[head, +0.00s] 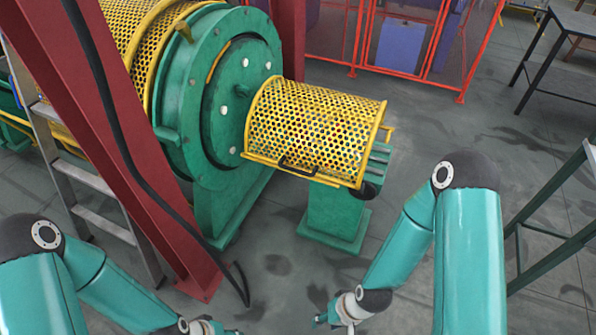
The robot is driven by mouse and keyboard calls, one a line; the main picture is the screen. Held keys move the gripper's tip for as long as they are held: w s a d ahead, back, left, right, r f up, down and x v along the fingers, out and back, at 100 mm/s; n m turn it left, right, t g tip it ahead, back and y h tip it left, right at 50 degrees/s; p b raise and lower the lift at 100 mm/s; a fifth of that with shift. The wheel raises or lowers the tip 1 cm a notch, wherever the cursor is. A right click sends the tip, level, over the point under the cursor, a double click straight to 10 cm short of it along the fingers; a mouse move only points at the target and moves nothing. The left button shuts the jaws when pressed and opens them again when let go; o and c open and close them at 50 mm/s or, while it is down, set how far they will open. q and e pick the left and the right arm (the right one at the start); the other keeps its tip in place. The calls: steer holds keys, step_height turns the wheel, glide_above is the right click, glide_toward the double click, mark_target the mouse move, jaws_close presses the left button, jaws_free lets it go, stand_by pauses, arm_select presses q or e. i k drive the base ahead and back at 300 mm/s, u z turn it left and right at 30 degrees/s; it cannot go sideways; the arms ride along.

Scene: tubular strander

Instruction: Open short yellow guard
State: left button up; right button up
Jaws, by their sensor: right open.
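The short yellow guard (318,125), a curved perforated cover, sits down over the shaft area between the green round housing (205,110) and the green pedestal (335,212). A dark handle (297,168) is on its lower front edge. My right gripper (322,319) is at the bottom edge of the head view, open, below and apart from the guard and touching nothing I can see. My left gripper (222,330) is at the bottom edge, partly cut off, also apart from the guard; its jaws are not clear. What lies under the guard is mostly hidden.
A slanted red beam (120,150) with a black cable stands at left, beside a ladder (95,185). A longer yellow mesh guard (135,30) is at upper left. An orange fence (400,45) is behind. A dark table (560,80) and green frame stand right. Floor before the pedestal is clear.

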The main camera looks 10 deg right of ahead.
mark_target(380, 113)
steer(key=u, duration=0.1)
steer(key=i, duration=1)
steer(key=z, duration=0.1)
